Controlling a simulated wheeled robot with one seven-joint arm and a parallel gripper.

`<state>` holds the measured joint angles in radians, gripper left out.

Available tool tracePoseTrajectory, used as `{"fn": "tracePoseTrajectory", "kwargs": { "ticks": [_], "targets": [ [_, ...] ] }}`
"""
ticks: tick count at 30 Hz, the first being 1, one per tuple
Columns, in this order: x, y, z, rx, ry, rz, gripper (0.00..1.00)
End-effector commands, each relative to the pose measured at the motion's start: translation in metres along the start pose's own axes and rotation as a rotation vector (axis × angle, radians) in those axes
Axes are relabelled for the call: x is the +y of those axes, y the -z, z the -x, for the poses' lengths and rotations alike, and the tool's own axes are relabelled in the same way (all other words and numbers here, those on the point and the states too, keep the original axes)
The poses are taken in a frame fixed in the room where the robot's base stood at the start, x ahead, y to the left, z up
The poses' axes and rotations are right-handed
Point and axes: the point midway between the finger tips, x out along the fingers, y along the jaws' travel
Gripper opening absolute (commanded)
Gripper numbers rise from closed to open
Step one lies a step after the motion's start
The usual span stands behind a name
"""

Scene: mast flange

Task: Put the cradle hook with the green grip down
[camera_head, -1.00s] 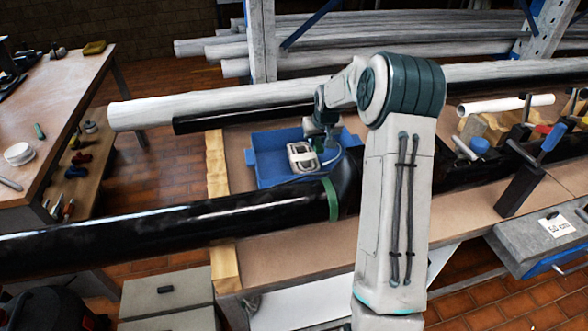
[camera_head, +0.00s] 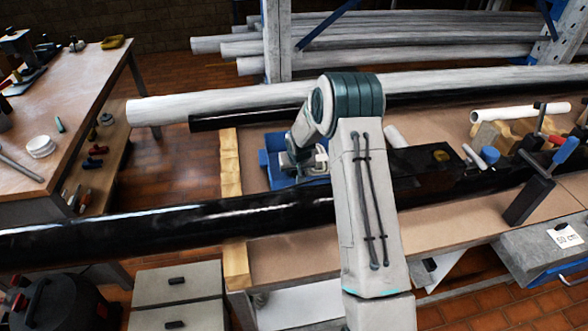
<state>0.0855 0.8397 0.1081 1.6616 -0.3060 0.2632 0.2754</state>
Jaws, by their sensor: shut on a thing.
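My gripper (camera_head: 321,157) is partly in view beside the blue tray (camera_head: 270,176), just left of my forearm, above the far side of the long black mast (camera_head: 160,222). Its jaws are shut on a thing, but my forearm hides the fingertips. I cannot make out the cradle hook or its green grip in this view. The part of the mast behind my forearm is hidden too.
The mast lies across the brown workbench (camera_head: 290,258). White poles (camera_head: 240,102) lie behind it. Clamps (camera_head: 530,195) and a white tube (camera_head: 515,112) crowd the right. A second bench (camera_head: 70,110) stands left, drawer units (camera_head: 180,295) in front.

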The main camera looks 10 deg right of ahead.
Motion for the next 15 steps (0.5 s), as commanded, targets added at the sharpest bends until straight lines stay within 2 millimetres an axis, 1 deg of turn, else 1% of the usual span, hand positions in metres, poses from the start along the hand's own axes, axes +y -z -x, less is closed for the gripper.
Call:
{"fn": "tracePoseTrajectory", "kwargs": {
  "ticks": [11, 12, 15],
  "targets": [
    [0.0001, -0.0019, -0.006, 0.002, 0.0, 0.0, 0.02],
    [0.0002, -0.0013, -0.0044, 0.002, 0.0, 0.0, 0.34],
    [0.0003, -0.0012, -0.0041, 0.002, 0.0, 0.0, 0.34]
  ]
}}
